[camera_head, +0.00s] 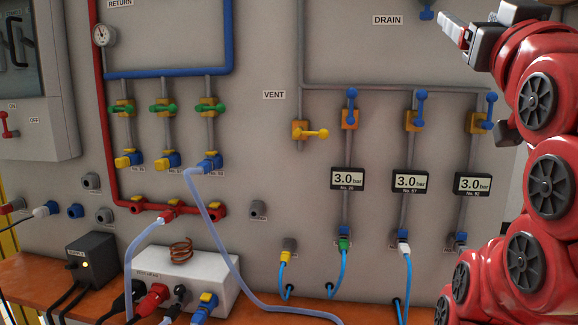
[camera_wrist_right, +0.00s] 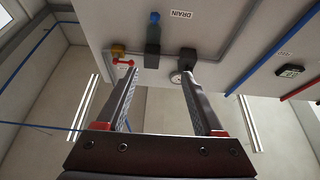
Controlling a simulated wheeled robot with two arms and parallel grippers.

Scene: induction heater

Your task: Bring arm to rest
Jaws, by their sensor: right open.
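My right arm (camera_head: 550,185) is red and fills the right side of the head view, folded up in front of the panel's right edge. My right gripper (camera_head: 458,32) is at the top right, to the right of the DRAIN label, and points left. In the right wrist view its two fingers (camera_wrist_right: 158,92) are apart with nothing between them. A blue fitting and a red-handled valve (camera_wrist_right: 122,62) show beyond the fingertips; I cannot tell the exact gap. My left gripper is not in view.
The grey panel (camera_head: 270,60) carries pipes, valves and pressure displays (camera_head: 348,179). Blue hoses run down to the orange bench (camera_head: 40,275). A white box with a copper coil (camera_head: 180,253) and a black box (camera_head: 92,258) stand there. Open space shows before the panel's upper middle.

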